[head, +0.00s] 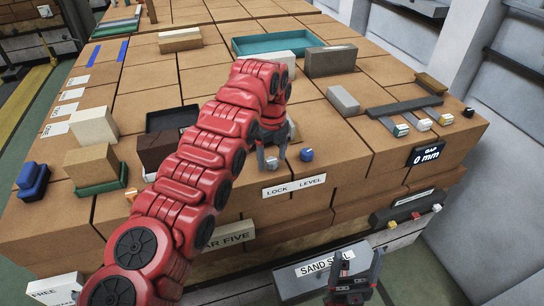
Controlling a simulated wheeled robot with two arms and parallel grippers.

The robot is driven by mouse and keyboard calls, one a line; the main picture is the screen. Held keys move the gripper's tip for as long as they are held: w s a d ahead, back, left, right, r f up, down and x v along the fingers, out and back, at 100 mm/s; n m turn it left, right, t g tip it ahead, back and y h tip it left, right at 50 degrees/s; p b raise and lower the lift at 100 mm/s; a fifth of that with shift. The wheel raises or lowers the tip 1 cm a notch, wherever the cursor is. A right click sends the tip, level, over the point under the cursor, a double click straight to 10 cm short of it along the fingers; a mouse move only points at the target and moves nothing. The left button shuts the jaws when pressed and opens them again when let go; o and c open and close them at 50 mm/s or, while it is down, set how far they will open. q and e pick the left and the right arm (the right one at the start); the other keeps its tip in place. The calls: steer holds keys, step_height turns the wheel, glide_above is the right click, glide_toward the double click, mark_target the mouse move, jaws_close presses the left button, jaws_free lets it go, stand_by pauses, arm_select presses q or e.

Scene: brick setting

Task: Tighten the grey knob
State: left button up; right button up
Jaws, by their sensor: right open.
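A small grey knob (272,163) seems to sit on the front part of the brick top, above the "LOCK" end of the "LOCK LEVEL" label (294,186). My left gripper (274,150) points down right over this spot and mostly hides it. I cannot tell whether its fingers touch the knob or are closed around it. A blue knob (306,155) stands just to the right, clear of the gripper. My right gripper (354,282) is open and empty at the bottom edge, in front of the "SAND SILL" label.
A "GAP 0 mm" display (426,154) is on the right front, below several small coloured knobs. Grey blocks (330,61), a teal tray (277,42), a dark tray (172,118) and tan blocks (94,126) stand on the bricks. My red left arm crosses the middle.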

mark_target(273, 160)
arm_select(q)
steer(key=shift+r, duration=0.1)
steer(key=shift+r, duration=0.4)
step_height(273, 160, up, 5)
steer(key=shift+d+f+p, duration=0.1)
steer(key=shift+d+p, duration=0.05)
steer(key=shift+p, duration=0.4)
step_height(273, 160, up, 12)
steer(key=p, duration=1.1)
steer(key=shift+f, duration=0.15)
steer(key=shift+s+f, duration=0.1)
steer(key=shift+f, duration=0.05)
